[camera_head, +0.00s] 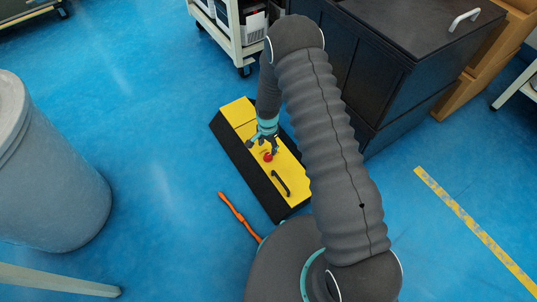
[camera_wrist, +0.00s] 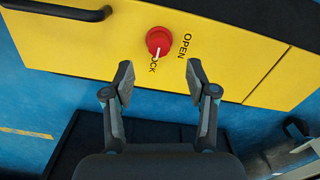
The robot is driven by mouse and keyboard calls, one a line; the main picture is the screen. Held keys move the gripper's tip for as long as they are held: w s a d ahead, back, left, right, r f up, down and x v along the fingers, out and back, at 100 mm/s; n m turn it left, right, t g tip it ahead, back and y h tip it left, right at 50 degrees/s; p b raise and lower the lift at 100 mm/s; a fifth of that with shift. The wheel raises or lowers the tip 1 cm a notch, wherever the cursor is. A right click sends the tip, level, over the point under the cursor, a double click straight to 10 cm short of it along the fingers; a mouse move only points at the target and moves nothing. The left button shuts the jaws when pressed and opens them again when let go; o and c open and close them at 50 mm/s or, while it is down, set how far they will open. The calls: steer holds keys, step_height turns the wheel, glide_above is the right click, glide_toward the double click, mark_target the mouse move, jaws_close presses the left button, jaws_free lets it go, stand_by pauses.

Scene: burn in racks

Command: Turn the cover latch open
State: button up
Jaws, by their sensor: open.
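The cover latch (camera_wrist: 159,41) is a round red knob with a white pointer line, set on a yellow cover (camera_wrist: 215,60). In the wrist view its pointer aims at the word LOCK, partly covered by the knob; the word OPEN is printed to its right. The latch (camera_head: 268,157) and yellow cover (camera_head: 245,128) also show in the head view, on a black-sided box on the floor. My gripper (camera_wrist: 160,78) is open and empty, its two fingers apart just short of the latch, not touching it. It also shows in the head view (camera_head: 264,145).
A black handle (camera_wrist: 60,10) is fixed on the cover. An orange bar (camera_head: 238,215) lies on the blue floor beside the box. A black cabinet (camera_head: 400,75) stands to the right, a white cart (camera_head: 232,30) behind, and a grey bin (camera_head: 50,170) at left.

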mark_target(268, 155)
step_height(268, 155, down, 7)
steer(key=shift+r, duration=0.1)
steer(key=shift+c, duration=0.2)
jaws_close()
